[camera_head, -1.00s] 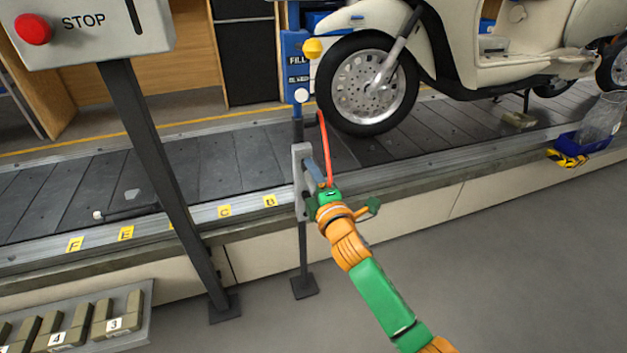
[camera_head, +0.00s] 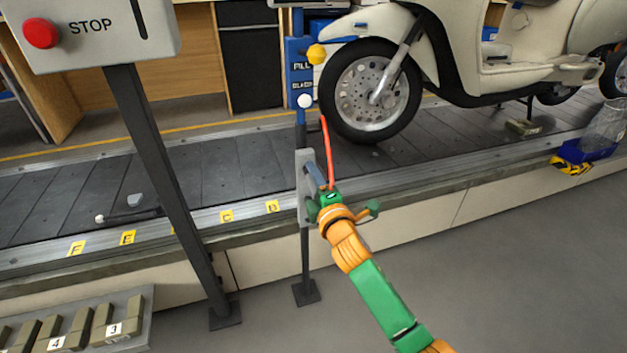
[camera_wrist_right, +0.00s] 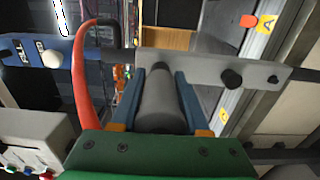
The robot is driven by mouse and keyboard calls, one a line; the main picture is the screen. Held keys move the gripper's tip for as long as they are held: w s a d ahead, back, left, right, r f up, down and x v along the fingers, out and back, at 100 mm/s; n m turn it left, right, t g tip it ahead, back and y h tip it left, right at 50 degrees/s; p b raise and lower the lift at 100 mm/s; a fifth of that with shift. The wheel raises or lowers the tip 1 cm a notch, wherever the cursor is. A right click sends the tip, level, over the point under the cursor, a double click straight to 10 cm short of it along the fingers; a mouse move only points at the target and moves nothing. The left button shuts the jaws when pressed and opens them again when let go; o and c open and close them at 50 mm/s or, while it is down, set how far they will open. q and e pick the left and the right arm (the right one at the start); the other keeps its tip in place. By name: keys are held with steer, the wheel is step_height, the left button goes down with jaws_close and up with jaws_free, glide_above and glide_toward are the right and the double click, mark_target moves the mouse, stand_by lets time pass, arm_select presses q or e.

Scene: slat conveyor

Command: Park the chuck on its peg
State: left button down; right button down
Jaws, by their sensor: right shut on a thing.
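The chuck (camera_wrist_right: 160,102), a grey cylinder, sits between the two blue fingers of my right gripper (camera_wrist_right: 158,80) in the right wrist view. The gripper is shut on it. A grey plate (camera_wrist_right: 210,66) with dark round pegs (camera_wrist_right: 232,78) stands just beyond the chuck's far end. I cannot tell whether chuck and plate touch. In the head view my right gripper (camera_head: 316,174) is beside the upright grey plate (camera_head: 303,203) on the post, and the chuck is hard to make out. A red hose (camera_head: 328,150) rises from the gripper. My left gripper is out of view.
The slat conveyor (camera_head: 230,170) runs behind the post, carrying a cream scooter (camera_head: 455,60). A blue filling unit (camera_head: 299,75) tops the post. A STOP box (camera_head: 120,35) on a dark stand is at left. A tray of numbered blocks (camera_head: 140,330) is lower left. The floor at right is clear.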

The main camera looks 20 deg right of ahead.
steer(key=shift+w, duration=0.25)
steer(key=shift+c, duration=1.6)
jaws_free()
